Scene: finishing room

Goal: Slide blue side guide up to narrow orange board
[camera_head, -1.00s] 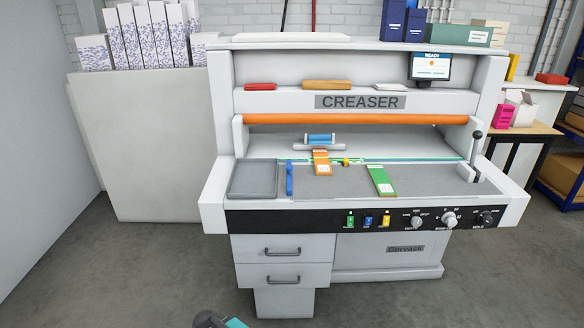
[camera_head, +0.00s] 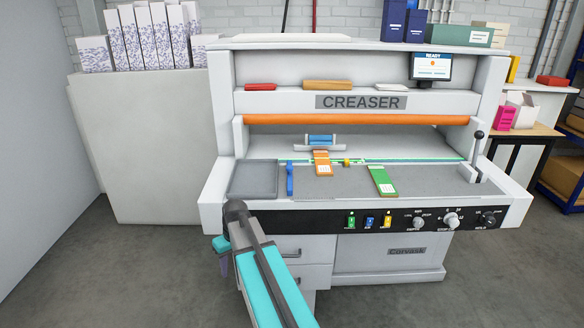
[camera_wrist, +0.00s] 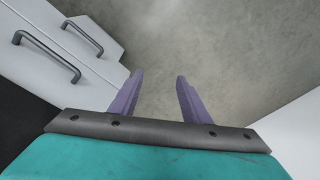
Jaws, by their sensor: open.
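The blue side guide (camera_head: 290,179) stands on the left part of the creaser's bed, just right of the grey pad. The narrow orange board (camera_head: 322,163) lies on the bed to the right of the guide, with a clear gap between them. A blue roller-like part (camera_head: 320,141) sits behind the board. My gripper (camera_head: 223,264) is in front of the machine, low by the drawers and well below the bed. In the wrist view its two purple fingers (camera_wrist: 158,95) are apart and empty, with floor behind them.
A green board (camera_head: 382,181) lies further right on the bed, and a small yellow piece (camera_head: 347,162) sits beside the orange board. The front control panel (camera_head: 330,221) has buttons and knobs. Drawer handles (camera_wrist: 56,52) are close to my gripper. A lever (camera_head: 477,142) stands at the right.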

